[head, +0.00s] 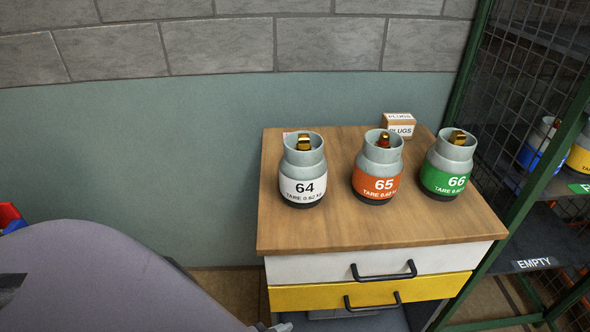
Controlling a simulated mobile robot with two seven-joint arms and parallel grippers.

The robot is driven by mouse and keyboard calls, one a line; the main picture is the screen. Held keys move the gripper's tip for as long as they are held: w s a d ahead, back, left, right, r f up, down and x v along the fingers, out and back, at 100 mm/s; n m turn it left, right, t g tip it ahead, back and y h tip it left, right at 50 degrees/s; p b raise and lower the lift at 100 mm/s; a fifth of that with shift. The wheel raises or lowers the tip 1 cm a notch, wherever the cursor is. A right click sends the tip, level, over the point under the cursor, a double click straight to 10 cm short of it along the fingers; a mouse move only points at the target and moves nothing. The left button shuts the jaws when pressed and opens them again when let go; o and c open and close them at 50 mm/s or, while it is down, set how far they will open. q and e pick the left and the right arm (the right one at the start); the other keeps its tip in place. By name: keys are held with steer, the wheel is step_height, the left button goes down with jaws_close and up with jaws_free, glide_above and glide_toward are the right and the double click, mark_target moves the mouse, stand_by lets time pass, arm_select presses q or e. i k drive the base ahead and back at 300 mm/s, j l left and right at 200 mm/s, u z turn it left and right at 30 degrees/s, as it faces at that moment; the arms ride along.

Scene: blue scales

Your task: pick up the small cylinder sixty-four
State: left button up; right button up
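The small cylinder 64 (303,171) stands upright on the left part of a wooden-topped cabinet (390,233) in the head view. It is grey with a white label band reading "64" and "TARE", a dark base, and a brass valve inside its collar. Cylinder 65 (378,167), with an orange band, stands to its right. Cylinder 66 (448,165), with a green band, stands farther right. The cylinders stand apart from one another. Neither of my grippers can be made out in this view, and nothing touches cylinder 64.
A small box marked PLUGS (399,130) sits at the cabinet's back. The cabinet has a white drawer (310,271) and a yellow drawer (310,298), both with black handles. A green-framed mesh rack (519,219) stands close on the right. The cabinet top's front is clear.

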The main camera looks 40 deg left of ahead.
mark_target(304, 165)
steer(key=j+z, duration=0.1)
steer(key=j, duration=0.35)
steer(key=k+j, duration=0.15)
steer(key=j, duration=0.3)
steer(key=j+z, duration=0.15)
steer(key=j, duration=0.3)
steer(key=k, duration=0.05)
